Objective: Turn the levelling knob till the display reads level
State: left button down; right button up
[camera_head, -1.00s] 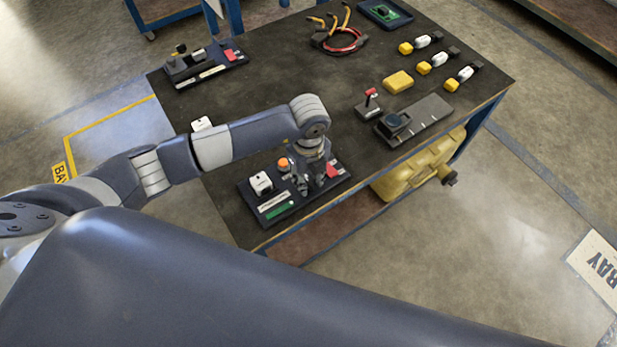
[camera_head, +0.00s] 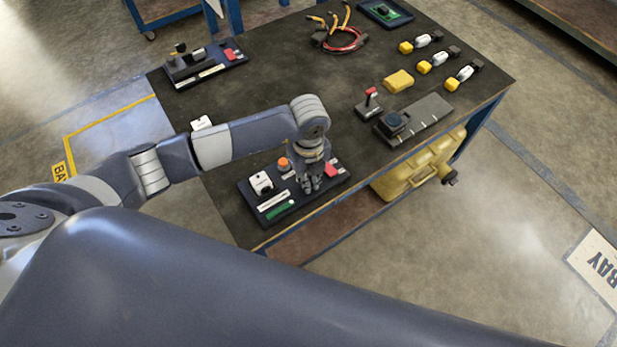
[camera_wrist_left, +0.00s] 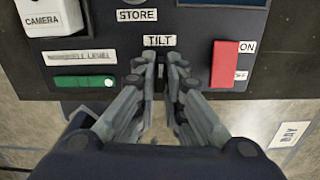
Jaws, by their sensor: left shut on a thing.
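The control panel (camera_head: 280,214) lies at the near edge of the table. In the left wrist view, the display, a green strip (camera_wrist_left: 80,82), sits below a label that appears to read "nozzle level"; a small pale mark shows near its right end. My left gripper (camera_wrist_left: 165,62) points down at the panel just below the "TILT" label (camera_wrist_left: 159,41). Its fingers are shut on the levelling knob, which they hide almost wholly. The left gripper (camera_head: 312,184) also shows in the head view, over the panel's right half. My right gripper is not in view.
Beside the fingers are a red switch (camera_wrist_left: 225,63) marked ON and OFF, and a white camera block (camera_wrist_left: 48,15). An orange button (camera_head: 283,163) stands behind.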

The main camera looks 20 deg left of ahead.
pick_arm(q)
jog(key=shift+m+b, duration=0.95)
jog(key=shift+m, duration=1.65)
jog(key=c, duration=1.7)
grip_release()
jog(key=shift+r, duration=0.1)
notch_tip(320, 180, up, 12)
jog(key=shift+f, duration=0.1)
